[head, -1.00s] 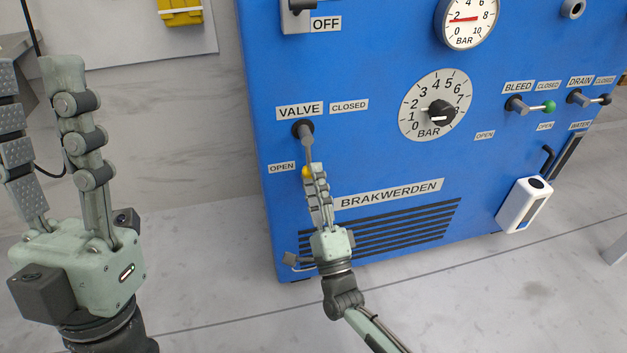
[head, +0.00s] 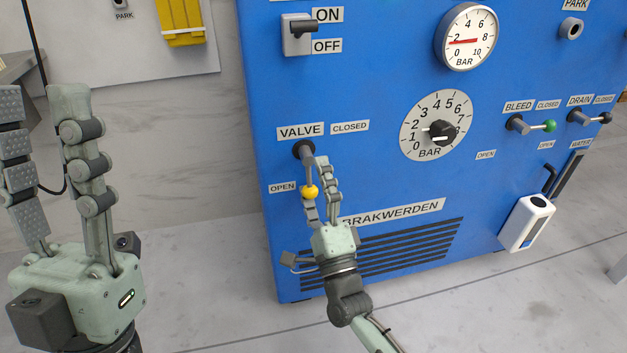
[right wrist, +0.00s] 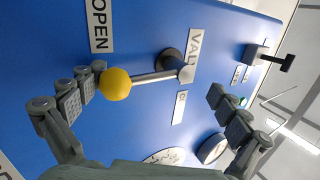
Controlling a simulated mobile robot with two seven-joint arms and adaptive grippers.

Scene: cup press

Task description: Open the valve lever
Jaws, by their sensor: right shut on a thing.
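The valve lever (head: 309,172) is a grey rod with a yellow ball at its end. It hangs down from its pivot on the blue panel, with the ball right of the OPEN label. My left gripper (head: 38,102) is open and empty at the left, away from the panel.
The blue panel also carries a pressure dial (head: 436,125), a gauge (head: 466,37), an ON/OFF switch (head: 299,34) and the bleed lever (head: 535,125). A white box (head: 526,222) is at the lower right. The floor before the panel is clear.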

